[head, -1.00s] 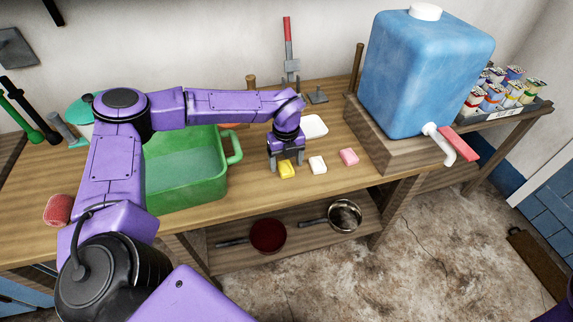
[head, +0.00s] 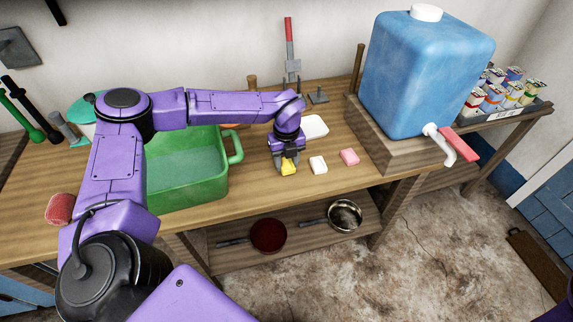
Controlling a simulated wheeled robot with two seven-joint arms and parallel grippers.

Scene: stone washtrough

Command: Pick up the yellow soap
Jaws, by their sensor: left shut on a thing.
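The yellow soap (head: 289,167) is at the front part of the wooden counter, left of a white soap (head: 318,165) and a pink soap (head: 349,157). My left gripper (head: 288,163) points down over the yellow soap and is shut on it, with the fingers at its sides. The fingers hide part of the soap. I cannot tell whether the soap touches the counter or is slightly above it. My right gripper does not show.
A green basin (head: 187,184) stands just left of the gripper. A white dish (head: 313,127) lies behind it. A blue water container (head: 420,75) with a tap stands on a wooden block to the right. Pans (head: 268,236) lie on the lower shelf.

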